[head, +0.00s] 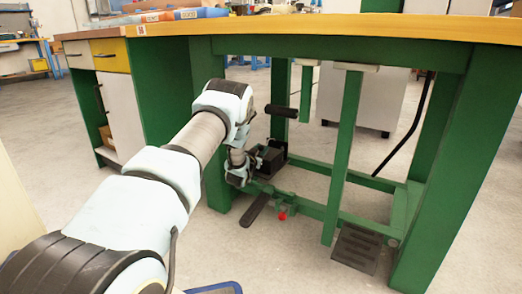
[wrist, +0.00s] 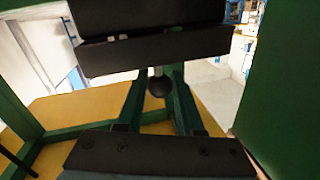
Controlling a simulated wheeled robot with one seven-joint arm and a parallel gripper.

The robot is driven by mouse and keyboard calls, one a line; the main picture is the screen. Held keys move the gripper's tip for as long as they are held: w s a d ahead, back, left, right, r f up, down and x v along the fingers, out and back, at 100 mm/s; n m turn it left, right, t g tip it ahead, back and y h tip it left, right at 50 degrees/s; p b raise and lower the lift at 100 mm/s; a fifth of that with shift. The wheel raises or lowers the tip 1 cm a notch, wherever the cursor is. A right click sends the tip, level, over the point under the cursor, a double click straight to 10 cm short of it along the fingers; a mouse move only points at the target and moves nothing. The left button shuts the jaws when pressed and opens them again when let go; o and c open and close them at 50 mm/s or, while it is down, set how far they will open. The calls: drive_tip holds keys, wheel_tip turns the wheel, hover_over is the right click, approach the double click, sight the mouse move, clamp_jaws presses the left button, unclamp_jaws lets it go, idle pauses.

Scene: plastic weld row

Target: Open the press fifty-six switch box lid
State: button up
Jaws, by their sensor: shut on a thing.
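The switch box (head: 268,163) is a black box on the green frame under the bench. In the wrist view its black lid (wrist: 150,55) is a wide slab across the upper middle, with a thin stem and a round black knob (wrist: 157,86) on its near side. A narrow gap with pale specks shows between the lid and the black body (wrist: 150,14); I cannot tell how far the lid is open. My gripper (wrist: 158,80) has one finger on each side of the knob and is shut on it. In the head view my gripper (head: 248,163) is beside the box, partly hidden by my arm.
A green bench (head: 330,25) with a wooden top stands over the box, and its green legs flank the space. A black pedal (head: 256,210), a red knob (head: 282,215) and a ribbed foot plate (head: 357,248) are low on the frame.

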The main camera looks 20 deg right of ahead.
clamp_jaws()
idle(0.8)
